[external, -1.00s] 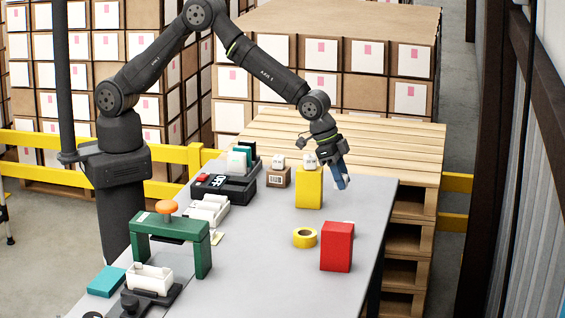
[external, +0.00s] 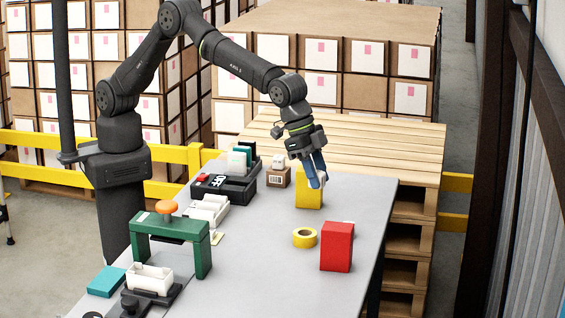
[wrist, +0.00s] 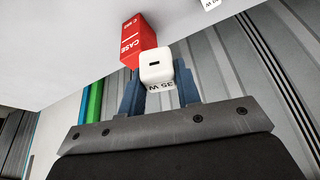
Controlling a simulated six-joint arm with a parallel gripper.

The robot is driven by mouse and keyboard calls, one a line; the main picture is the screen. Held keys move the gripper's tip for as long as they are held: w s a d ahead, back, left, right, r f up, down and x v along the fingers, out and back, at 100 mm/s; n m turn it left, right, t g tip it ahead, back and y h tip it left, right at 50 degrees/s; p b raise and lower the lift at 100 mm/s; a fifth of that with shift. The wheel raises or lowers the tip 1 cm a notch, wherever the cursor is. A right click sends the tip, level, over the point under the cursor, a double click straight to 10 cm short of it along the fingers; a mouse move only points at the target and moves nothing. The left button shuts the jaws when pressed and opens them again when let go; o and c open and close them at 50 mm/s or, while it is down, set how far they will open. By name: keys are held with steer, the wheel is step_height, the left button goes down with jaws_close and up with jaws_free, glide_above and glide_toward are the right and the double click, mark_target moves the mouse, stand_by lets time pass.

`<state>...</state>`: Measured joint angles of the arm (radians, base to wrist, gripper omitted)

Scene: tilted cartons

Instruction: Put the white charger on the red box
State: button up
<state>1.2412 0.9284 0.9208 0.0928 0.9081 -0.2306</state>
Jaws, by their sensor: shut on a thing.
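The white charger (wrist: 157,67), marked 35 W, is between the two blue fingers of my gripper (wrist: 160,88) in the wrist view, and the fingers are shut on it. In the external view my gripper (external: 318,183) is at the top of the yellow box (external: 308,200) and mostly hides the charger. I cannot tell whether the charger still touches that box. The red box (external: 337,247) stands upright on the table, nearer the camera and right of the gripper. It also shows in the wrist view (wrist: 131,48), beyond the charger, with CASE on it.
Another white charger (external: 278,160) sits on a small cardboard box (external: 278,178) left of the yellow box. A yellow tape roll (external: 305,238) lies left of the red box. A green arch (external: 205,252) stands at front left.

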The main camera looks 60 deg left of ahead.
steer(key=s+d+r+m, duration=0.1)
steer(key=s+d+r, duration=0.1)
steer(key=s+d, duration=0.3)
steer(key=s+d+r, duration=0.2)
steer(key=s+r, duration=0.1)
steer(key=s, duration=0.3)
glide_above(344, 228)
steer(key=a, duration=0.2)
steer(key=shift+m+g, duration=0.3)
steer(key=f, duration=0.7)
steer(key=shift+s+d, duration=0.25)
steer(key=shift+s, duration=0.1)
steer(key=shift+f, duration=1.95)
steer(key=shift+f, duration=0.1)
steer(key=o, duration=1)
